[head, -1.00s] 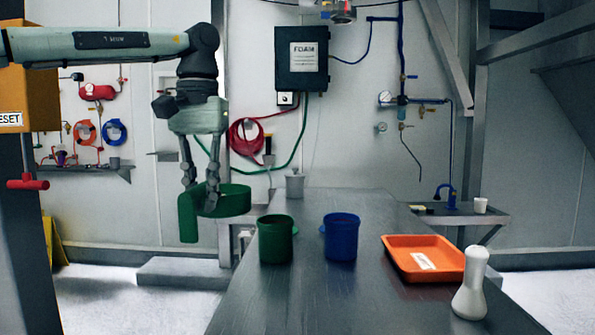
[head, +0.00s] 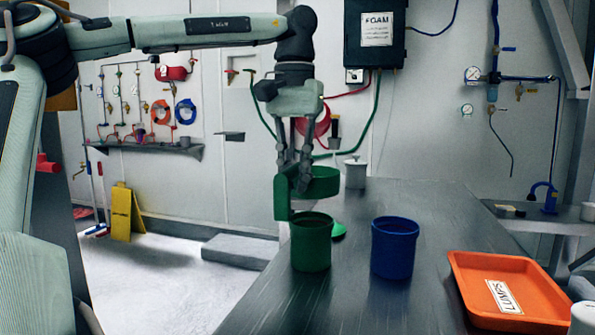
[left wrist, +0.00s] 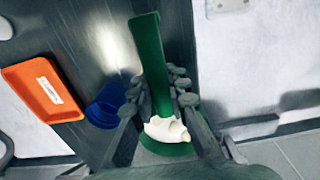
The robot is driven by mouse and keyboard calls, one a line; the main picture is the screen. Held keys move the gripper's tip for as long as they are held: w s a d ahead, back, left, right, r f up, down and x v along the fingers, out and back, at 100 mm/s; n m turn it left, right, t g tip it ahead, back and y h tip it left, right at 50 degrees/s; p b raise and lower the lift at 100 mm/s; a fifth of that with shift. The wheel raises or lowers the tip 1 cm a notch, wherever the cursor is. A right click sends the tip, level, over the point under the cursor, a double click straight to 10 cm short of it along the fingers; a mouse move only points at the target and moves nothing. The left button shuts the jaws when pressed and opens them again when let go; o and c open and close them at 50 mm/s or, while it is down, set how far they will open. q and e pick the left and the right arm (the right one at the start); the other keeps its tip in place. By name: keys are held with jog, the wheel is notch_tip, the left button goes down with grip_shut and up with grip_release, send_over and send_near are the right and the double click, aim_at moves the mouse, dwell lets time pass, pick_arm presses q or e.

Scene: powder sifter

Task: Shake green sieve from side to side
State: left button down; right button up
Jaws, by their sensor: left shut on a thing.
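My left gripper (head: 300,182) is shut on the green sieve (head: 322,186), at its upright flat handle. In the head view the sieve is held up just above and seemingly behind the green cup (head: 311,248); whether it is exactly over the cup's mouth I cannot tell. In the left wrist view the green handle (left wrist: 148,55) runs between the fingers (left wrist: 160,88), and a white lumpy heap (left wrist: 167,131) lies in the sieve. The blue cup (head: 394,252) stands to the right on the table. My right gripper is not in view.
An orange tray (head: 470,270) labelled LUMPS lies at the table's right. A white lidded pot (head: 356,175) stands at the table's back. A small green piece (head: 338,231) shows beside the green cup. The table (head: 425,215) is clear behind the blue cup.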

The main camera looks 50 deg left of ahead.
pick_arm(q)
jog(key=shift+w+f, duration=0.1)
jog(key=shift+f, duration=1.5)
jog(key=shift+a, duration=0.1)
dwell(1.5)
